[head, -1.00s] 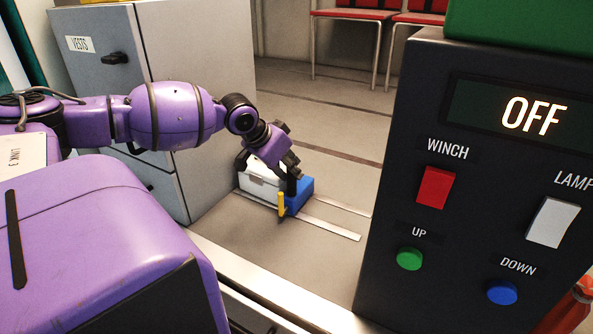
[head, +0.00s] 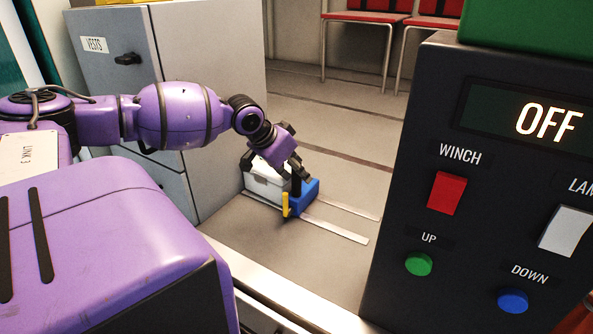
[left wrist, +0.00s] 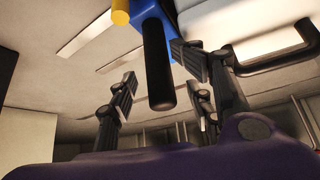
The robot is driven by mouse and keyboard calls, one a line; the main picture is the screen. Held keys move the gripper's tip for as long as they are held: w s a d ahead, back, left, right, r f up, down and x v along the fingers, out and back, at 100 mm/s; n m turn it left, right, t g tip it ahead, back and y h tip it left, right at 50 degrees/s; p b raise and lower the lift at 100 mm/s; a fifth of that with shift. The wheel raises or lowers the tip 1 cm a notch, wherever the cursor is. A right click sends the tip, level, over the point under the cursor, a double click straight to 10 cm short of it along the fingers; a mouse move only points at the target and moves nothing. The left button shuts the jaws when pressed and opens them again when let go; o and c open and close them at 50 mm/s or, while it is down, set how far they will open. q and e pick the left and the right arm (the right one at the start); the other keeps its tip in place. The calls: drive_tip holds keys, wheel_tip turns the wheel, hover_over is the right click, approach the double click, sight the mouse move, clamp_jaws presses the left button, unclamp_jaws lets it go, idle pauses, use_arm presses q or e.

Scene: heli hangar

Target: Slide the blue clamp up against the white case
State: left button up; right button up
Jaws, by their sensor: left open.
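The blue clamp (head: 309,190) rests on the floor, with a yellow part (head: 286,204) on its near side and a black upright handle. The white case (head: 268,187) stands right beside it on the left; I cannot tell whether they touch. My left gripper (head: 298,174) is open above the clamp and partly hides it. In the left wrist view, the clamp's black handle (left wrist: 158,65) lies between the spread fingers of the left gripper (left wrist: 160,85). The white case (left wrist: 250,28) with its black handle shows at upper right there. My right gripper is out of view.
A grey cabinet labelled VESTS (head: 215,100) stands left behind the case. A dark winch control panel (head: 480,200) fills the right side. Pale strips (head: 335,228) mark the floor. Red chairs (head: 368,17) stand at the back. The floor right of the clamp is clear.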

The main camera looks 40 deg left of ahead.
use_arm(q)
drive_tip(key=shift+s+a+r, duration=0.3)
drive_tip(key=shift+s+r, duration=0.3)
drive_tip(key=shift+r, duration=0.05)
drive_tip(key=v, duration=0.7)
drive_tip(key=shift+d+r, duration=0.2)
drive_tip(key=shift+d, duration=0.05)
idle(0.4)
